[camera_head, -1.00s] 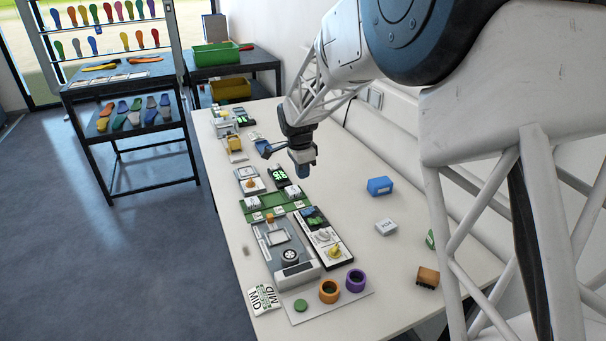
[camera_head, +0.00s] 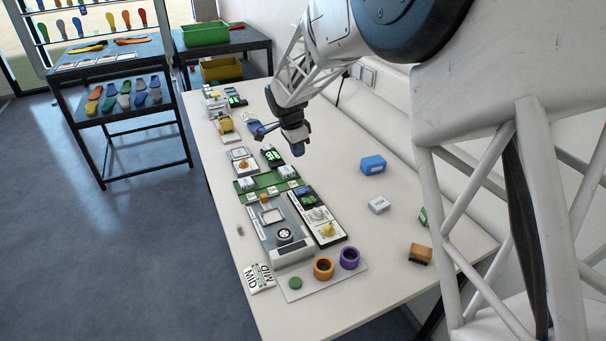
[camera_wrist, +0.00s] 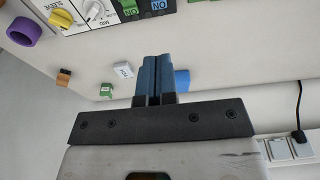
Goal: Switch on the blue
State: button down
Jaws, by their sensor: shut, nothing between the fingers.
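In the wrist view the blue switch (camera_wrist: 159,6), marked ON, is at the top edge beside a green switch (camera_wrist: 131,9), also marked ON; the blue one is partly cut off. My gripper (camera_head: 298,151) is shut and empty above the table, beyond the panel and apart from it. Its blue-grey fingers (camera_wrist: 157,78) are together in the wrist view.
A blue box (camera_head: 373,165), a white box (camera_head: 379,205) and a brown block (camera_head: 420,254) stand on the table's right. Orange (camera_head: 323,268) and purple (camera_head: 349,258) rings are near the front. A grey machine (camera_head: 282,236) adjoins the panel. Bare table lies right of the panel.

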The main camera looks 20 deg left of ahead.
aim_at(305, 188)
jog(key=f, duration=0.4)
jog(key=w+d+f, duration=0.1)
jog(key=f, duration=0.8)
jog(key=shift+w+d+f, duration=0.35)
jog(key=shift+f, duration=0.1)
jog(key=shift+w+d+f+g+y, duration=0.1)
jog(key=shift+d+f+g+y, duration=0.05)
jog(key=shift+f+g+y, duration=0.2)
dwell(0.4)
